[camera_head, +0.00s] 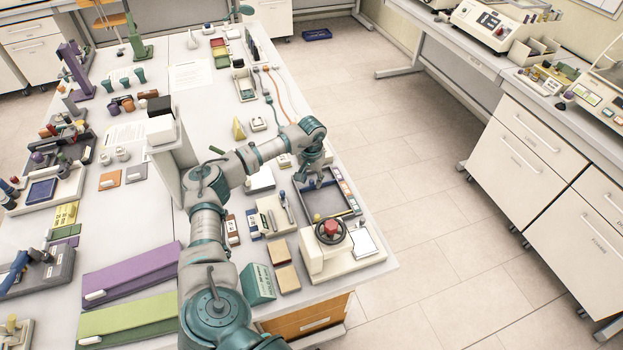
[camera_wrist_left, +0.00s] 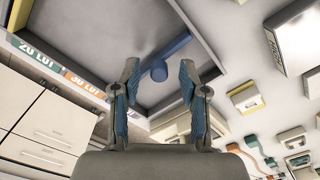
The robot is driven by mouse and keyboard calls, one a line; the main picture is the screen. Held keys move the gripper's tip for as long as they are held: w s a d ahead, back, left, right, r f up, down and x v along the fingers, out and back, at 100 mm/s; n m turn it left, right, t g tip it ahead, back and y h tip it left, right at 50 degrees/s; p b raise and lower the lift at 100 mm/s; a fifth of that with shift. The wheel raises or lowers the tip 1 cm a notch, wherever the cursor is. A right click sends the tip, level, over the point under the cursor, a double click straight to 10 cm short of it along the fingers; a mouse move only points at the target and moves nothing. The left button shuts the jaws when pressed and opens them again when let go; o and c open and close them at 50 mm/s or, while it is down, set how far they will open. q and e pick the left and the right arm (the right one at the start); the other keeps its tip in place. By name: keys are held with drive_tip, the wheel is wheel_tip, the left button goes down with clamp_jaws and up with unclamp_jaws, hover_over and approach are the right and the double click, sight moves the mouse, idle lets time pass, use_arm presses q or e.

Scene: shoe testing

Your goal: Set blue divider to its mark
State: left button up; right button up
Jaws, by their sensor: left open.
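The blue divider (camera_wrist_left: 172,47) is a short blue bar with a round blue knob (camera_wrist_left: 158,71). It lies inside a dark grey tray (camera_head: 331,203), whose floor and walls also show in the left wrist view (camera_wrist_left: 100,30). My left gripper (camera_head: 314,180) hangs over the far part of the tray in the head view. In the left wrist view my left gripper (camera_wrist_left: 159,70) is open, with the knob between its two fingertips in the picture. I cannot tell whether the fingers touch it. The mark is not clearly visible. My right gripper is not in view.
Colored labels (camera_wrist_left: 85,82) line one tray side. A beige device with a red-capped handwheel (camera_head: 331,228) stands in front of the tray. A beige block with a grey lever (camera_head: 275,215) stands left of it. The table's right edge is close; floor lies beyond.

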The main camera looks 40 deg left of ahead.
sight(312, 181)
use_arm(q)
drive_tip(key=c, duration=0.8)
drive_tip(key=shift+s+d, duration=0.1)
drive_tip(key=shift+d, duration=0.05)
clamp_jaws()
drive_tip(key=o, duration=0.8)
unclamp_jaws()
drive_tip(key=shift+r, duration=0.15)
wheel_tip(312, 181, up, 12)
drive_tip(key=shift+f, duration=0.25)
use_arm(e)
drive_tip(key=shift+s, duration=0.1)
